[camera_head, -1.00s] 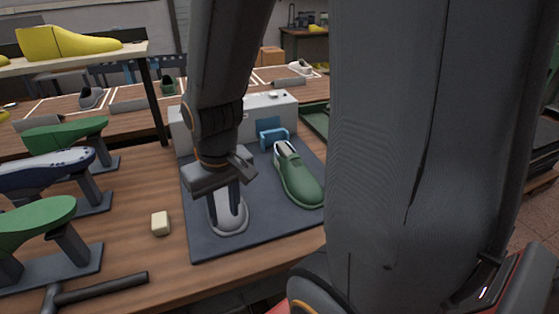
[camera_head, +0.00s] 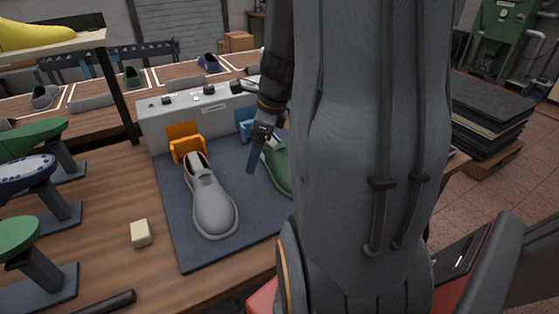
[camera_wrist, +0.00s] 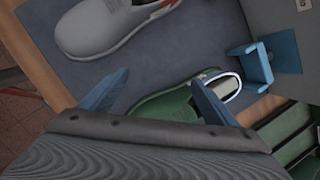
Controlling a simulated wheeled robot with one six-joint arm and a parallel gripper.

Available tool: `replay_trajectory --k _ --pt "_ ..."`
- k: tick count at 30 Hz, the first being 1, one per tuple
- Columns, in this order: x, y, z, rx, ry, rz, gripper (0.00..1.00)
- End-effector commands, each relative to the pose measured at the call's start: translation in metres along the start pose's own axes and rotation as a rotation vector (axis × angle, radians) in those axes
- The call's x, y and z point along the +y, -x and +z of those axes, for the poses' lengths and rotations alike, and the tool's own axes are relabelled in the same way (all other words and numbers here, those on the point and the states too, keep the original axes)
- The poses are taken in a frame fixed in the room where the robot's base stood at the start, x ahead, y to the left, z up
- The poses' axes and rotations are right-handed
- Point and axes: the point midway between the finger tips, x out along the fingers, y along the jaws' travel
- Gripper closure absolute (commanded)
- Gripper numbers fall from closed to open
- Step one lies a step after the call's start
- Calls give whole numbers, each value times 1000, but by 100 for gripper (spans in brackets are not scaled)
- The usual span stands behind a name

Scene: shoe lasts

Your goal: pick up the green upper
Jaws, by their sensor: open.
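The green upper (camera_head: 277,170) lies on the dark mat (camera_head: 186,244), partly hidden behind my arm in the head view. It also shows in the wrist view (camera_wrist: 176,105), with its light opening towards the blue bracket. My gripper (camera_head: 257,155) is open above the mat at the upper's left side in the head view. In the wrist view its two fingers (camera_wrist: 155,92) are spread apart, one overlapping the upper near its opening and one over bare mat. Nothing is between them in a grip.
A grey shoe (camera_head: 211,203) lies on the mat left of the green upper, before an orange bracket (camera_head: 186,142). A blue bracket (camera_wrist: 252,66) stands by the upper's opening. A grey machine box (camera_head: 185,117) backs the mat. A pale block (camera_head: 140,233) sits left.

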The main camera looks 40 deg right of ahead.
Motion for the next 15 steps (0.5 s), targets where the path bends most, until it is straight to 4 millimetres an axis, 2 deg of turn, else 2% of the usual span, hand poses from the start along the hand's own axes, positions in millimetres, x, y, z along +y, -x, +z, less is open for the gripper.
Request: replay_trajectory --k 1,3,6,10,15 --pt "-17 1 -15 -16 -190 -18 18" --pt "-36 3 -30 -41 -423 -37 18" --pt "-56 7 -48 -74 -678 -57 18" --pt "-71 10 -63 -104 -880 -70 18" --pt "-78 1 -67 -116 -954 -73 18"
